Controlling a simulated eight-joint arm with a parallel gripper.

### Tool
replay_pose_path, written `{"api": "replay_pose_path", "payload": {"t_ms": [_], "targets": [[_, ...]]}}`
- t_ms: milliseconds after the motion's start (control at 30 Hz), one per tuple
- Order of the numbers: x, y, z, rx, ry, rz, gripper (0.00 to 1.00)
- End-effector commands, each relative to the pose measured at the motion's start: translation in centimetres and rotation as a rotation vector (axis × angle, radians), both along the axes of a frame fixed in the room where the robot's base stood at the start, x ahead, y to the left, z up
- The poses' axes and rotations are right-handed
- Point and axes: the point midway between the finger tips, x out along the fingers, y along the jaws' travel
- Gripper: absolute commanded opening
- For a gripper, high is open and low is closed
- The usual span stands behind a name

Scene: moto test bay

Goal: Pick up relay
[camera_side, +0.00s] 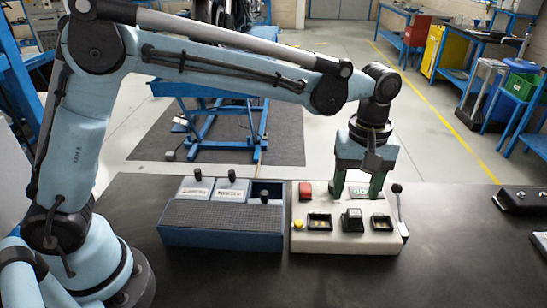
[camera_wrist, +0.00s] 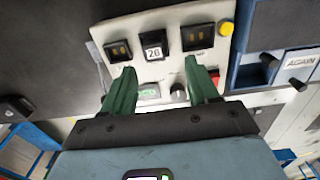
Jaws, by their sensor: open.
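A small black cube, which looks like the relay (camera_side: 352,219), sits upright in the middle of the front row of a cream control panel (camera_side: 345,244). In the wrist view the relay (camera_wrist: 154,45) has a white top face marked "20". My gripper (camera_side: 357,191) is open and empty, with its green fingers pointing down over the back part of the panel, behind the relay. In the wrist view the gripper's fingertips (camera_wrist: 160,69) are spread wider than the relay, which lies just beyond them, apart from both.
Framed sockets flank the relay at left (camera_side: 320,221) and right (camera_side: 381,222). The panel has a red button (camera_side: 306,190), yellow button (camera_side: 299,224), green display (camera_side: 360,190) and upright lever (camera_side: 399,205). A blue box (camera_side: 220,240) stands close left. Dark table space is free in front.

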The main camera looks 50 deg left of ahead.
Motion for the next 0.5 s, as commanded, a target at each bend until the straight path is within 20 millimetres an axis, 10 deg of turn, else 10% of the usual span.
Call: {"api": "replay_pose_path", "payload": {"t_ms": [500], "targets": [[0.2,-0.8,-5.3,0.000,0.000,-0.001,0.60]]}}
